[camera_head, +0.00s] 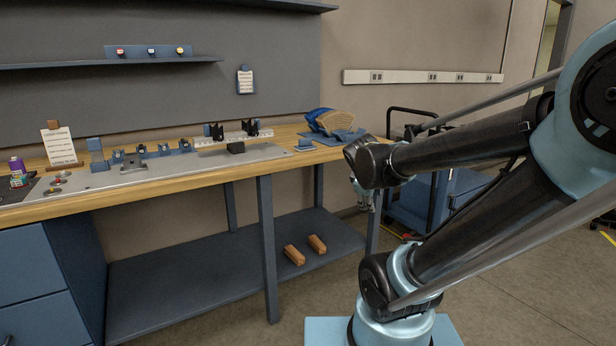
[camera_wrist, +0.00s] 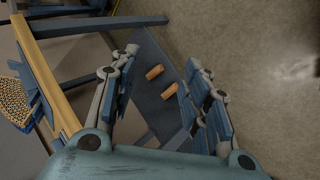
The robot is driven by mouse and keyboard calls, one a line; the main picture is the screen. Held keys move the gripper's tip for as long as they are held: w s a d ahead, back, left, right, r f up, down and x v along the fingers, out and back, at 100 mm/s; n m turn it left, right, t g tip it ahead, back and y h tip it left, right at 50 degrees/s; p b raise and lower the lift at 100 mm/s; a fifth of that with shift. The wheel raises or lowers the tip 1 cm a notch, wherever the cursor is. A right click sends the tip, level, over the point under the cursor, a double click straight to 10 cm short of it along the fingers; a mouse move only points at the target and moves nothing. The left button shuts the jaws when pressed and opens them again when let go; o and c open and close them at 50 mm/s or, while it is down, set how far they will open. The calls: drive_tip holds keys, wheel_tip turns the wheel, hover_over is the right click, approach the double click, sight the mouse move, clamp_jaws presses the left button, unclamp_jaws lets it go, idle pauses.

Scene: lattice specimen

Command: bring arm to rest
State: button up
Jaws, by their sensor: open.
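My arm reaches from the right toward the front edge of the workbench (camera_head: 225,176) in the head view. My gripper (camera_head: 365,200) hangs at its end, small and partly hidden by the wrist, just off the bench's right end. In the wrist view my gripper (camera_wrist: 162,75) has its two fingers wide apart with nothing between the tips. The lower shelf (camera_wrist: 150,45) shows beyond the fingers, with two orange-brown blocks (camera_wrist: 162,80) lying on it, well away from the fingers.
A lattice-like piece (camera_head: 335,122) and blue parts lie at the bench's right end, near my wrist. Fixtures stand on a grey plate (camera_head: 190,165). A blue cart (camera_head: 440,195) stands behind my arm. Open floor (camera_head: 540,270) lies to the right.

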drive_tip(key=s+f+m+g+y, duration=0.1)
drive_tip(key=s+f+m+g, duration=0.1)
drive_tip(key=s+f+m, duration=0.2)
drive_tip(key=s+f+m+g+y, duration=0.2)
drive_tip(key=s+m, duration=0.5)
drive_tip(key=s, duration=0.6)
wheel_tip(320, 180, down, 2)
drive_tip(key=shift+s+a+f+m+g, duration=0.2)
drive_tip(key=shift+a+m+g, duration=0.2)
drive_tip(key=shift+g, duration=0.1)
drive_tip(key=shift+w+f, duration=0.2)
drive_tip(key=shift+w, duration=0.25)
drive_tip(key=shift+s, duration=0.1)
drive_tip(key=shift+c, duration=1.2)
